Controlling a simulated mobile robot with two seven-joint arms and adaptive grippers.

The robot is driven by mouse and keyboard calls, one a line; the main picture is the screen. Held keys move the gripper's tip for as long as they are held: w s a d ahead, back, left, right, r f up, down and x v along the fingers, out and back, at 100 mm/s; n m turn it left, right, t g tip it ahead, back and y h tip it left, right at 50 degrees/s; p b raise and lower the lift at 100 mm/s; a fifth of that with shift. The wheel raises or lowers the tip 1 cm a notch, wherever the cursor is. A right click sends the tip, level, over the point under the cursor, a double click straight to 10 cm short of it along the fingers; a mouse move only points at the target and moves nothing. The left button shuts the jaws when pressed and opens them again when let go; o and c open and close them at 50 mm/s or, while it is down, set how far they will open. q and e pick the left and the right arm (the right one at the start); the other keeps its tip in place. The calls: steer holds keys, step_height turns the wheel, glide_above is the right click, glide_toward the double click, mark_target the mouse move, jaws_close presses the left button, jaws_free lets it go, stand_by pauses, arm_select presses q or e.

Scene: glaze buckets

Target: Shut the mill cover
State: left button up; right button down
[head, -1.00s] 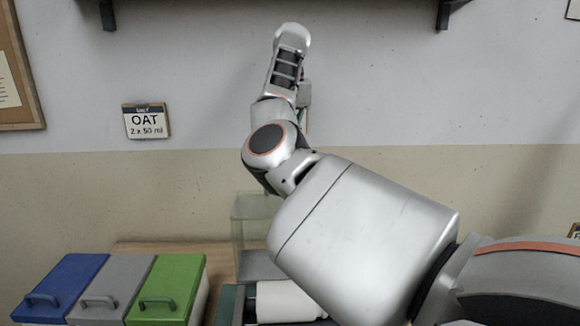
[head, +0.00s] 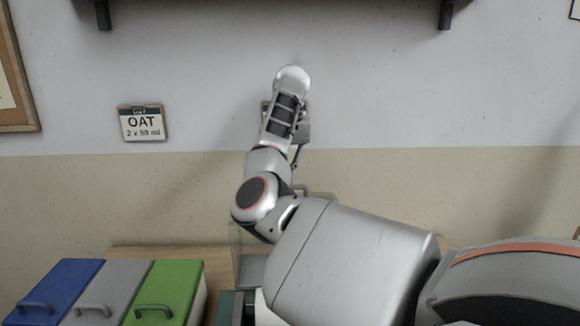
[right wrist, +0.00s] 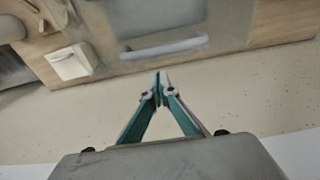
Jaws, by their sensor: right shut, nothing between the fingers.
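A see-through greenish panel, which looks like the mill cover (head: 248,238), stands upright at the back of the wooden table, mostly behind my right arm. In the right wrist view a see-through panel with a pale grey bar handle (right wrist: 165,47) lies just beyond my fingertips. My right gripper (right wrist: 160,78) has teal fingers with their tips together, empty. A gap seems to separate the tips from the handle; contact cannot be confirmed. In the head view my arm hides most of this gripper and the mill. My left gripper is out of view.
Blue (head: 58,285), grey (head: 112,285) and green (head: 168,285) lidded bins with handles stand at front left. A dark green item (head: 228,306) sits beside them. An OAT card (head: 142,123) hangs on the wall. A white block (right wrist: 72,63) shows in the right wrist view.

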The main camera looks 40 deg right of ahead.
steer(key=shift+s+a+r, duration=0.35)
steer(key=shift+s+a, duration=0.3)
steer(key=shift+s, duration=0.05)
steer(key=shift+s+a+f, duration=0.1)
steer(key=shift+s, duration=0.15)
